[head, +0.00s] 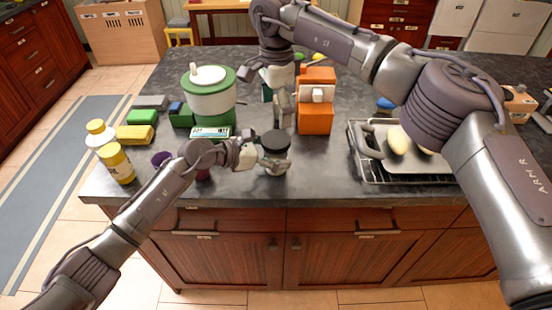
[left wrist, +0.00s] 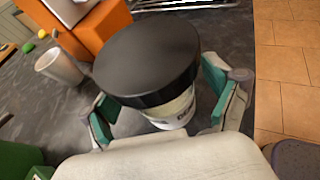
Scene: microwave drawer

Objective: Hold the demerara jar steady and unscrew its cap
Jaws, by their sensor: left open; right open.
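The jar has a wide black cap (head: 275,141) and a pale body with a label (left wrist: 172,112). It stands upright near the counter's front edge. My left gripper (head: 264,160) is open at the jar's front, low beside the body. In the left wrist view, its green-padded fingers (left wrist: 165,105) are on either side of the jar, with a gap visible at the left finger; contact on the right is unclear. The cap rises above the fingers. My right gripper (head: 281,84) is open, pointing down, behind and above the jar. Its fingertips are partly hard to make out.
A grey cup (head: 283,110) stands just behind the jar, and an orange machine (head: 315,118) is behind right. A green-and-white pot (head: 210,95) is behind left. A wire rack with a tray (head: 372,165) is at right. Yellow bottles (head: 118,164) stand at the left edge.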

